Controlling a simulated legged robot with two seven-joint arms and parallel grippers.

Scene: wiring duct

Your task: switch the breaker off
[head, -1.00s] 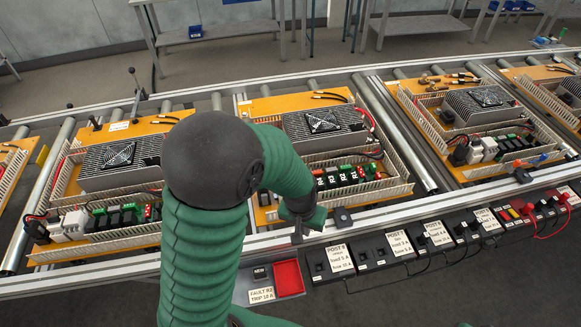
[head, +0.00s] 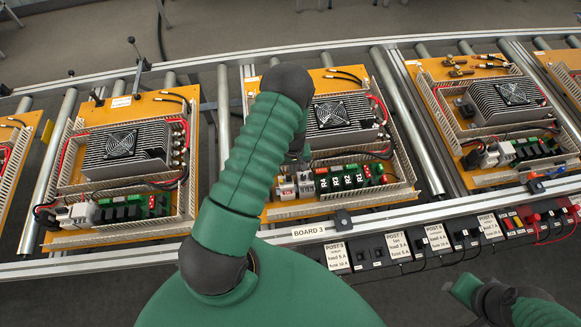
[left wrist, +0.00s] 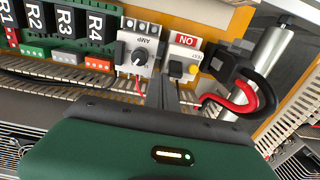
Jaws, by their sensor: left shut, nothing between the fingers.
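The breaker (left wrist: 187,60) is a white module with a red ON label and a yellow test button in the left wrist view. It stands beside the white AMP dial module (left wrist: 140,48). In the head view the breaker (head: 286,190) is at the left end of the middle board's device row. My left gripper (left wrist: 164,84) is shut and empty, its tips by the gap between the dial module and the breaker; contact cannot be told. In the head view my left gripper (head: 302,158) is mostly hidden by my arm. My right gripper's fingers do not show.
Relays (head: 342,181) labelled R1 to R4 stand next to the dial module. A slotted duct (head: 345,198) runs along the row's front. Red and black cables (left wrist: 245,95) lie close to the breaker. Finned heatsink (head: 343,115) with a fan is behind.

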